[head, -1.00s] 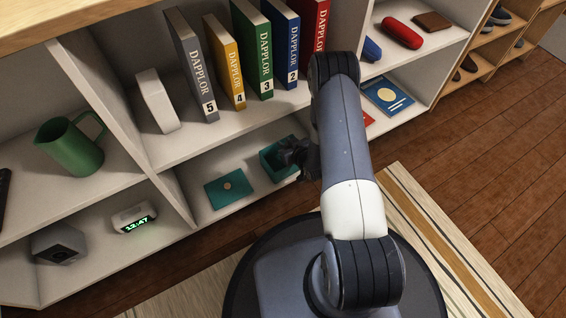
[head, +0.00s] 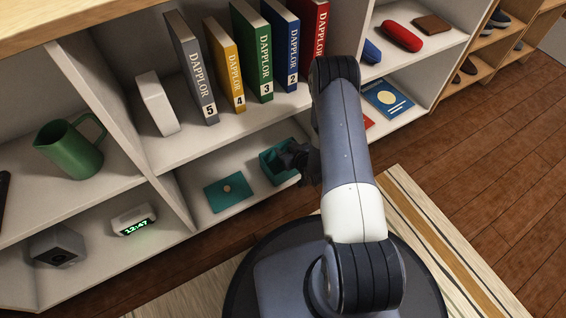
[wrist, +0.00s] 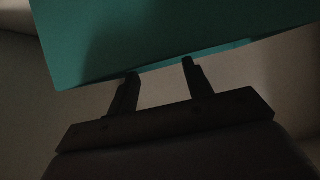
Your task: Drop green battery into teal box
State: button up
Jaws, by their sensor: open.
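The teal box (head: 269,172) stands on the lower shelf below the books, partly hidden by my gripper. My gripper (head: 289,158) is dark and small in the head view, at the box's right side. In the wrist view a large teal face (wrist: 150,35), apparently the box, fills the top. My gripper's two fingers (wrist: 160,74) stand apart with nothing seen between them, their tips close to the lower edge of that face. I cannot tell whether they touch it. I see no green battery in either view; the box's inside is mostly hidden.
A teal booklet (head: 228,192) lies left of the box on the same shelf. A divider (head: 176,200) separates it from a digital clock (head: 134,220). Several numbered books (head: 238,65) stand on the shelf above, with a green jug (head: 72,148) to the left.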

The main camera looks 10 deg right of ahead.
jog(key=p+v, duration=0.3)
jog(key=v, duration=0.7)
jog(key=shift+p, duration=0.35)
jog(key=shift+s, duration=0.1)
jog(key=b+x, duration=0.4)
jog(key=x, duration=0.6)
jog(key=shift+w+a+f, duration=0.1)
jog(key=shift+w+f, duration=0.15)
notch_tip(320, 180, up, 6)
jog(key=p, duration=0.3)
jog(key=shift+w, duration=0.1)
